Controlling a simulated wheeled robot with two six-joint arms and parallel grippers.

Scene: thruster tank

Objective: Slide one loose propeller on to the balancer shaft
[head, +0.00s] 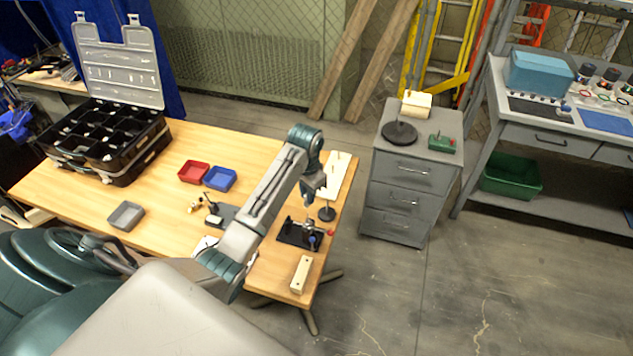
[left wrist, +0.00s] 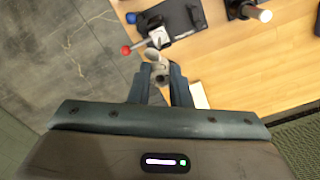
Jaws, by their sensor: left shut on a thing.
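My left gripper (head: 309,196) is above the right end of the wooden table. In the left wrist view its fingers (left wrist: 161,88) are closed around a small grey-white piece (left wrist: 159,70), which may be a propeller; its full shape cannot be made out. A small device with a red knob on a black base plate (head: 292,237) is on the table just below the gripper in the head view. It also shows in the left wrist view (left wrist: 181,14), beyond the fingertips. I cannot tell for sure which part is the balancer shaft. My right gripper is not in view.
A cream board (head: 338,172) with upright pins and a cream block (head: 301,274) lie near the table's right end. Red (head: 194,172) and blue (head: 221,179) bins, a grey tray (head: 126,216) and an open black case (head: 112,150) stand farther left. A grey drawer cabinet (head: 404,183) is to the right.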

